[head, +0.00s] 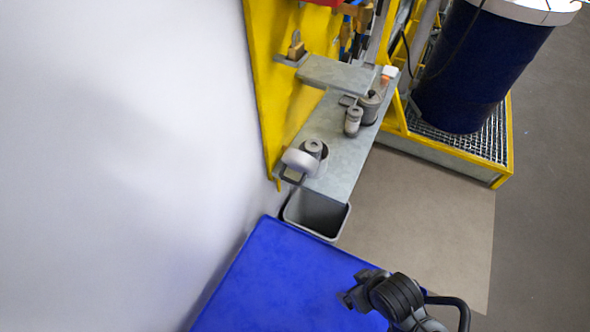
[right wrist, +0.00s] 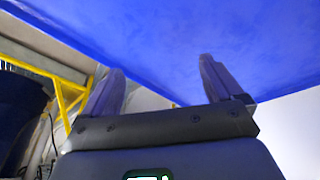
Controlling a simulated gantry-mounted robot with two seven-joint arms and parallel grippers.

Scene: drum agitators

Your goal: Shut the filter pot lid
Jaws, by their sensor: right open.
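A grey pot (head: 314,147) stands at the near end of the grey metal shelf in the head view. A pale round piece (head: 297,161), which looks like a raised lid, leans at its left side. I take this as the filter pot, though it is small and I cannot make out the hinge. My right gripper (head: 350,297) is over the blue surface at the bottom, well apart from the pot. In the right wrist view the right gripper (right wrist: 160,72) has its fingers spread with nothing between them. My left gripper is not in view.
The grey shelf (head: 338,150) also bears a small jar (head: 352,122) and a larger canister (head: 370,106). A grey bin (head: 317,214) stands below its near end. The blue surface (head: 270,275) is clear. A dark blue drum (head: 470,70) stands on a grating at right.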

